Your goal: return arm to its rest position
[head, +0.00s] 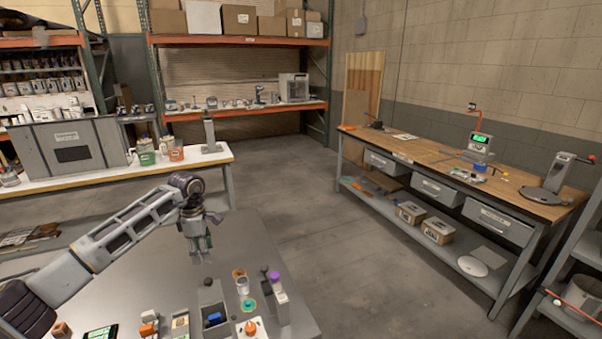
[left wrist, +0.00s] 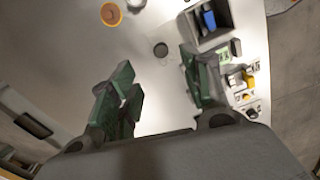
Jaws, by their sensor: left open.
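My left arm comes in from the left in the head view, and its gripper (head: 201,246) hangs pointing down above the grey table (head: 140,270). In the left wrist view the two green-padded fingers of the left gripper (left wrist: 160,95) are spread apart with nothing between them. My right gripper is in neither view.
A grey bin (head: 212,297) with a blue item, a purple-topped bottle (head: 275,282), a clear cup (head: 242,285) and an orange-knobbed device (head: 250,328) crowd the table's front. A wooden workbench (head: 430,155) stands right. Open floor lies between.

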